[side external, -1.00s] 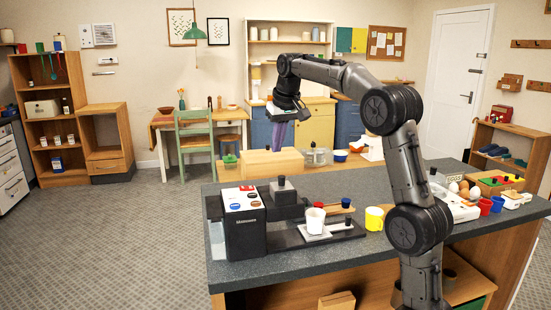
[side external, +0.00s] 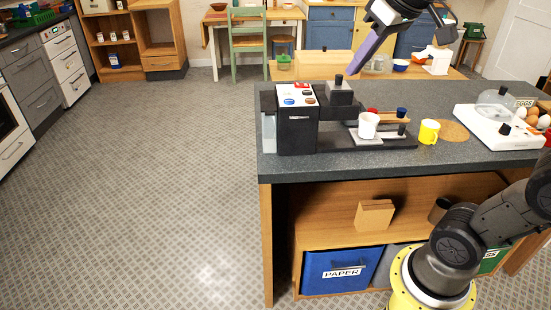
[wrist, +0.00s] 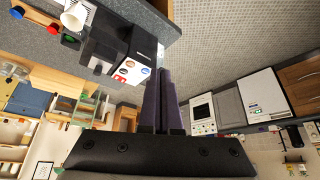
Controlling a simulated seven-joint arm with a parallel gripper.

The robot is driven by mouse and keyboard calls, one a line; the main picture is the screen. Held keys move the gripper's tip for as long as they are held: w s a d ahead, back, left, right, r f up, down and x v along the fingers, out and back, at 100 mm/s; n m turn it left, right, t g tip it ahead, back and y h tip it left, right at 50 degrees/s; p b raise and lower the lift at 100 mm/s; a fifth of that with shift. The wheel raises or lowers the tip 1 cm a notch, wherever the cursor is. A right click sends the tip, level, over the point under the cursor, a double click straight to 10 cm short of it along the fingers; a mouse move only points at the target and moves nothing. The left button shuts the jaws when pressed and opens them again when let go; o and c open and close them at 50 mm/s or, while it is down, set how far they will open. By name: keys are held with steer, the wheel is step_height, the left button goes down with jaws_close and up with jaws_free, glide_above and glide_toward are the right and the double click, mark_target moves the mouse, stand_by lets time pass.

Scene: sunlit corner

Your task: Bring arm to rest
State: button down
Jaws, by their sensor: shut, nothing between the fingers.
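My gripper (side external: 362,62) shows at the top of the side external view, above the dark counter (side external: 440,95). Its purple fingers are together with nothing between them, and they point down and to the left. They also show in the wrist view (wrist: 163,75). The black coffee machine (side external: 297,125) stands below and to the left of the fingertips. In the picture the tips lie just above the machine's grey upper block (side external: 340,95); I cannot tell the true gap. Part of my arm is cut off by the frame's top and right edges.
A white egg cooker (side external: 497,125) and eggs (side external: 533,117) are at the counter's right. The floor at left is clear.

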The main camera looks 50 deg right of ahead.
steer(key=s+a+f+n, duration=0.1)
steer(key=s+a+f, duration=0.1)
steer(key=s+f, duration=0.3)
steer(key=s+a+f+n+y, duration=0.1)
steer(key=s+f, duration=0.4)
steer(key=f, duration=0.5)
steer(key=shift+s+a+f, duration=0.2)
steer(key=shift+s+a, duration=0.1)
steer(key=shift+a, duration=0.2)
